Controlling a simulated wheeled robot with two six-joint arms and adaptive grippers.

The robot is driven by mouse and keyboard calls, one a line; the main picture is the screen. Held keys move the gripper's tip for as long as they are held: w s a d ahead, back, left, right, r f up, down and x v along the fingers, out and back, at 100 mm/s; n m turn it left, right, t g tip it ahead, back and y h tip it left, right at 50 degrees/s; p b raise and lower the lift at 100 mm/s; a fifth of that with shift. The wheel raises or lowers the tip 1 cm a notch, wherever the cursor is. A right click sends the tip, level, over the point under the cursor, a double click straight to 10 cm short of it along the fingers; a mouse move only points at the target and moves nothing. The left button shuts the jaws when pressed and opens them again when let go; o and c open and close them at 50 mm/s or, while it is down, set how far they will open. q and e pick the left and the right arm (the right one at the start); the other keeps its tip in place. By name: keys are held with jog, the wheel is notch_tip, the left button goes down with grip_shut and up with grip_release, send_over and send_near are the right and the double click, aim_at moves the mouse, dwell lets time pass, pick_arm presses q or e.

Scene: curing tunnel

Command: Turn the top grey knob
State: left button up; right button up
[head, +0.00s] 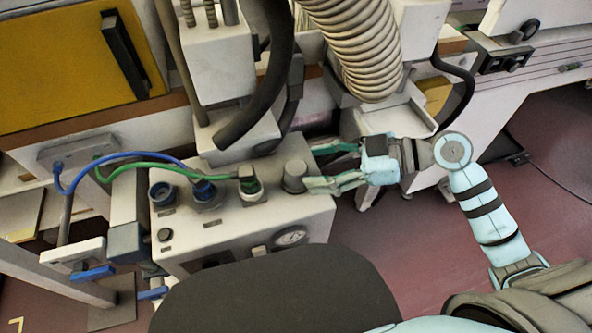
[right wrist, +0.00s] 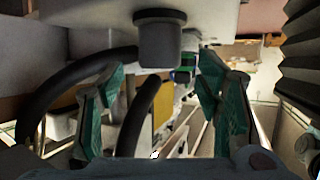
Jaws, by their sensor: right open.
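The grey knob (head: 294,174) stands on the top face of a pale control box (head: 300,212), at its right end. My right gripper (head: 311,165) comes in from the right and is open. Its two teal fingers point at the knob, with the tips just to its right, one toward the back and one toward the front. In the right wrist view the knob (right wrist: 160,42) shows between and beyond the spread fingertips (right wrist: 161,66); I see no clear contact. My left gripper is not in view.
On the same box are a green-hosed fitting (head: 250,186), a blue-hosed fitting (head: 204,192) and a blue-rimmed socket (head: 163,195). A ribbed duct (head: 358,45) and a thick black hose (head: 265,90) hang behind.

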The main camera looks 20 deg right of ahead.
aim_at(296, 170)
jog(key=x, duration=0.5)
jog(key=shift+a+f, duration=0.1)
jog(key=shift+a, duration=0.1)
jog(key=c, duration=1.2)
